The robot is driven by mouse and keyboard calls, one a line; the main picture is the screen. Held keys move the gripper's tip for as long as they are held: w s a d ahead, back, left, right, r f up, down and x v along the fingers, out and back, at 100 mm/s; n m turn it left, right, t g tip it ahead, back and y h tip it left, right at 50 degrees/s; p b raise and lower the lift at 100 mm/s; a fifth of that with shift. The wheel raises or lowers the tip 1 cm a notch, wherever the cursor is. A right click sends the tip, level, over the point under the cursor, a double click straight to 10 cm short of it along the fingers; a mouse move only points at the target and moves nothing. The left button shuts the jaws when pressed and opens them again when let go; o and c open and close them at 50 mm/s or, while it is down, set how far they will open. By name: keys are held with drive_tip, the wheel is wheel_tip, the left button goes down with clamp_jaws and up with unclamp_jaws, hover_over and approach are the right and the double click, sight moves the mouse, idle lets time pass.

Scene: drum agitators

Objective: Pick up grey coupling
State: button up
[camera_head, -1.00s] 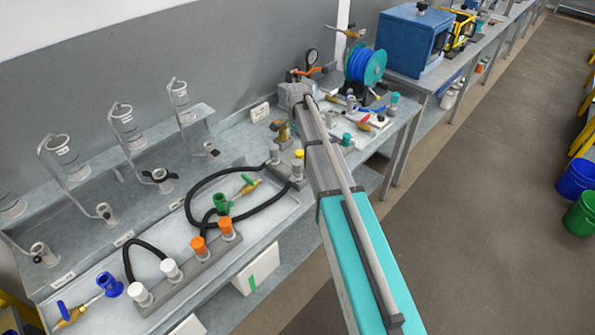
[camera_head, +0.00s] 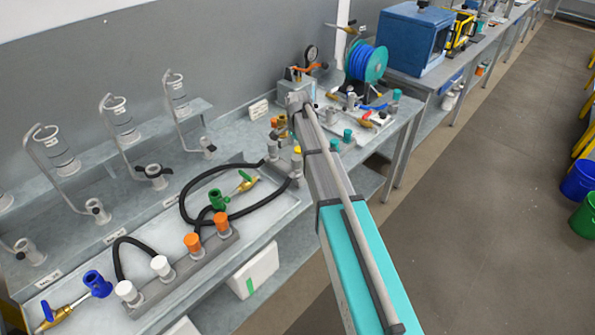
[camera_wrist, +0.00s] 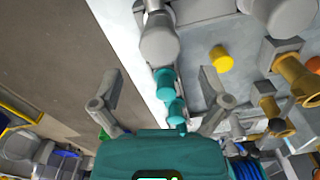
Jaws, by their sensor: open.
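In the head view one grey coupling (camera_head: 272,151) stands on the rack at the right end of the tray, and another grey one stands beside it, by a yellow cap (camera_head: 297,150). In the wrist view a large grey cylinder (camera_wrist: 160,42) lies ahead of the fingers, just left of a yellow cap (camera_wrist: 221,60); I cannot tell which coupling it is. My gripper (camera_wrist: 160,100) is open, its two fingers spread with nothing held. Two teal couplings (camera_wrist: 165,83) show between them, beyond the palm. In the head view my arm hides the gripper.
Black hoses (camera_head: 238,165), orange couplings (camera_head: 193,241), white couplings (camera_head: 161,265) and a green valve (camera_head: 218,199) fill the tray. A brass valve (camera_wrist: 295,75) and another grey part (camera_wrist: 290,15) are at the right in the wrist view. A blue hose reel (camera_head: 366,63) stands behind.

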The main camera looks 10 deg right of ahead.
sight(296, 157)
drive_tip(key=shift+f+b, duration=0.65)
drive_tip(key=shift+f, duration=0.3)
drive_tip(key=shift+f, duration=0.1)
drive_tip(key=shift+a+f+b, duration=0.2)
drive_tip(key=shift+f+b, duration=2.35)
drive_tip(key=shift+b, duration=0.05)
clamp_jaws()
